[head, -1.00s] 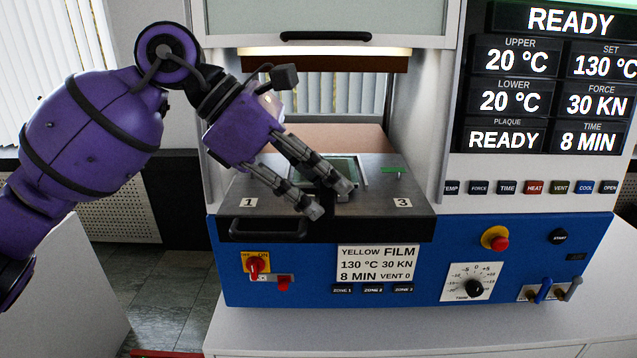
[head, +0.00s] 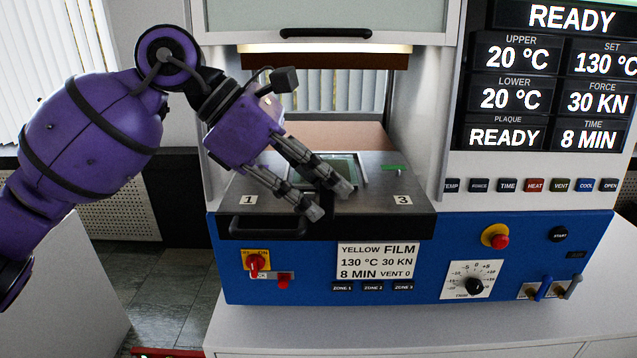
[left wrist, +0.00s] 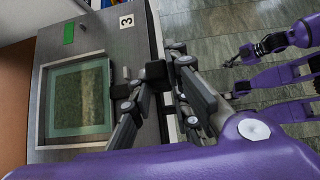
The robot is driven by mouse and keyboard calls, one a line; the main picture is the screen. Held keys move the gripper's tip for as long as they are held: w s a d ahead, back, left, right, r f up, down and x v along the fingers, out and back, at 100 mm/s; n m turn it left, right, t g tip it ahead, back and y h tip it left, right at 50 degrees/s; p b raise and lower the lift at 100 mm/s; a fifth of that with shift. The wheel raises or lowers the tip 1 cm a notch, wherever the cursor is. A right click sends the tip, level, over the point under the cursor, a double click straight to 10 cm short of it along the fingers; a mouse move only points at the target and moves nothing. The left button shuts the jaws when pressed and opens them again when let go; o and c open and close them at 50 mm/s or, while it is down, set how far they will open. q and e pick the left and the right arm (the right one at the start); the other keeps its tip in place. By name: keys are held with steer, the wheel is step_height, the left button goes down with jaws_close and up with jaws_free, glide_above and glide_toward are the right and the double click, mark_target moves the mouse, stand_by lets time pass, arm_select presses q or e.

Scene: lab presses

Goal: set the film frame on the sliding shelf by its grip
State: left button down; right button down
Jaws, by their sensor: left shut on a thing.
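The film frame (head: 361,168), a pale rim around a dark greenish window, appears to lie flat on the grey sliding shelf (head: 385,180). In the left wrist view the frame (left wrist: 78,66) is left of my fingers, on the shelf (left wrist: 88,40). My left gripper (head: 329,200) reaches down over the shelf's front part and is shut on the frame's grip. The grip is mostly hidden by the fingers; a dark block (left wrist: 155,71) shows between them in the left wrist view. Another purple arm with my right gripper (left wrist: 236,72) is at the right of that view, its finger state unclear.
The shelf has a black handle (head: 268,228) in front, labels 1 and 3, and a green mark (head: 392,168). The raised door (head: 325,18) is above the bay. Below is a blue control panel (head: 430,262) with switches. The display (head: 548,80) reads READY.

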arm_select(q)
steer(key=shift+f, duration=0.1)
steer(key=c, duration=1.6)
jaws_free()
steer(key=shift+f, duration=0.15)
